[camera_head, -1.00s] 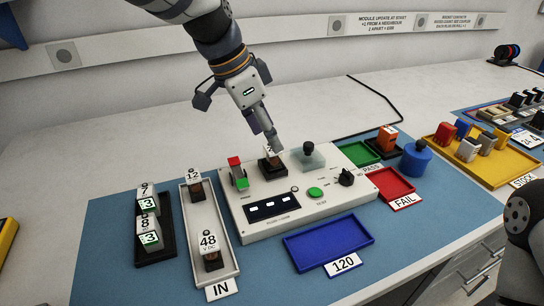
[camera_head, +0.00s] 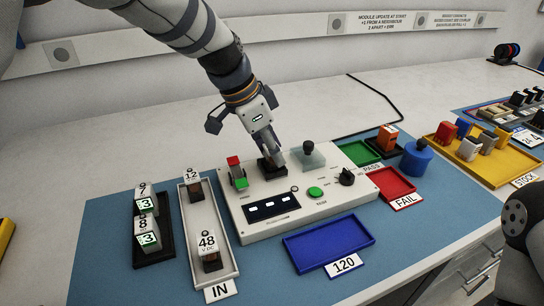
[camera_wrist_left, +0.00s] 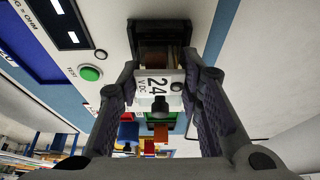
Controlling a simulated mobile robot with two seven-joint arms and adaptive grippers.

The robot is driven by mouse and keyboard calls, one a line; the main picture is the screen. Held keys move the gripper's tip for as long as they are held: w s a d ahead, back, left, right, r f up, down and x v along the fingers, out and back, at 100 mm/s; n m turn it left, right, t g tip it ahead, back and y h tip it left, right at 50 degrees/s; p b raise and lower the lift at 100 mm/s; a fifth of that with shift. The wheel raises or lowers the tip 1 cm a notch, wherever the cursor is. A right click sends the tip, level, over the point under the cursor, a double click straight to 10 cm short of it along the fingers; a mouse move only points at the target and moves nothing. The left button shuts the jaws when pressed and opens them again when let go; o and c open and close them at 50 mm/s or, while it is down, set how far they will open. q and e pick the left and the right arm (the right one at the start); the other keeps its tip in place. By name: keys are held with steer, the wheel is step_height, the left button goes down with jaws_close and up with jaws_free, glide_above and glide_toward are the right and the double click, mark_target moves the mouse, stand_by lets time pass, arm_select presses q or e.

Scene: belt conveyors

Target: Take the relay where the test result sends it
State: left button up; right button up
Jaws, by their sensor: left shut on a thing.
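My left gripper (camera_head: 272,152) is shut on a relay (camera_wrist_left: 160,82) at the tester's dark socket (camera_head: 272,170). In the left wrist view the relay's white label reads 24 V DC, and its far end meets the socket; I cannot tell how deep it sits. In the head view the fingers mostly hide it. The pale tester (camera_head: 255,225) has a red and green lamp block (camera_head: 237,172), a dark display (camera_head: 271,206), a green button (camera_head: 315,193) and a black knob (camera_head: 347,177). My right gripper is out of view.
The IN tray (camera_head: 222,235) holds relays marked 12 and 48. A black rack (camera_head: 165,245) with two modules stands left of it. The blue 120 tray (camera_head: 328,243) is empty.

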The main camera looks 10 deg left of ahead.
mark_target(278, 146)
arm_select(q)
step_height(278, 146, up, 3)
steer(key=shift+r, duration=0.15)
steer(key=s+d+r+p, duration=0.2)
steer(key=s+d+r, duration=0.2)
steer(key=s+r, duration=0.5)
steer(key=s, duration=0.4)
steer(key=shift+s+d+r, duration=0.15)
steer(key=shift+s+r, duration=0.05)
steer(key=shift+r, duration=0.1)
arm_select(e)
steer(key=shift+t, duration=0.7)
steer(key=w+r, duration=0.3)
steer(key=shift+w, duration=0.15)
arm_select(q)
steer(key=shift+r, duration=0.1)
steer(key=shift+r, duration=2.45)
